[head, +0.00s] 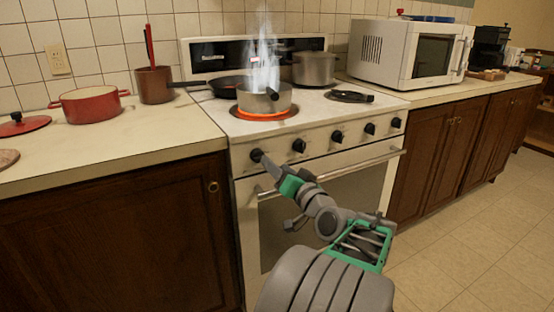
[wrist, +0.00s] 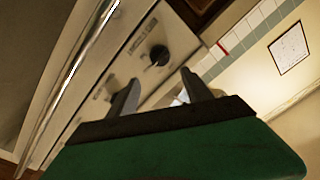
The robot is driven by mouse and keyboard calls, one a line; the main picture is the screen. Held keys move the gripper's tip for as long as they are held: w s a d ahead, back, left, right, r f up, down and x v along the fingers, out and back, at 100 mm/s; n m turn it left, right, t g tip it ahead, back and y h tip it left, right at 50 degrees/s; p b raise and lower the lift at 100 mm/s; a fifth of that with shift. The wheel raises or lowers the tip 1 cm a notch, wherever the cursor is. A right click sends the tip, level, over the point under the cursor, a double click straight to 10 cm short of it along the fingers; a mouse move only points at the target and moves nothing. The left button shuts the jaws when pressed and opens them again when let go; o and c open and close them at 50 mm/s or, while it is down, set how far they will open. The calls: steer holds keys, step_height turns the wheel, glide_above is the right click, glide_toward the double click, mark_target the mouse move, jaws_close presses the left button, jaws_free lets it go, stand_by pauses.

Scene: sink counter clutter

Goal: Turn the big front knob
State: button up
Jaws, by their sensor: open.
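The stove's white front panel (head: 318,140) carries a row of several dark knobs that look alike in size. The leftmost knob (head: 256,155) is right by the tips of my gripper (head: 266,164). In the wrist view that black knob (wrist: 159,55) shows just beyond the gap between the two fingers of my gripper (wrist: 160,80). The gripper is open and holds nothing. Whether a finger touches the knob cannot be told. The second knob (head: 299,145) is just right of it; it is partly behind one finger in the wrist view.
A steaming pot (head: 264,99) sits on a glowing red burner (head: 240,114) above the knobs. The oven handle (head: 350,170) runs below the panel, under my gripper. A dark pan (head: 229,88) and a second pot (head: 314,69) stand behind. The floor (head: 460,255) at right is clear.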

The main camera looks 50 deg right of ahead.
mark_target(259, 158)
steer(key=w+d+n+y, duration=0.1)
steer(key=w+n, duration=0.6)
steer(key=n, duration=0.2)
steer(key=shift+w+f+n+b, duration=0.25)
steer(key=shift+f+n+b, duration=0.1)
steer(key=shift+b, duration=0.1)
jaws_close()
steer(key=b, duration=0.2)
steer(key=shift+f+n+b, duration=0.25)
steer(key=shift+n+b, duration=0.05)
steer(key=shift+n, duration=0.05)
steer(key=shift+r, duration=0.25)
jaws_free()
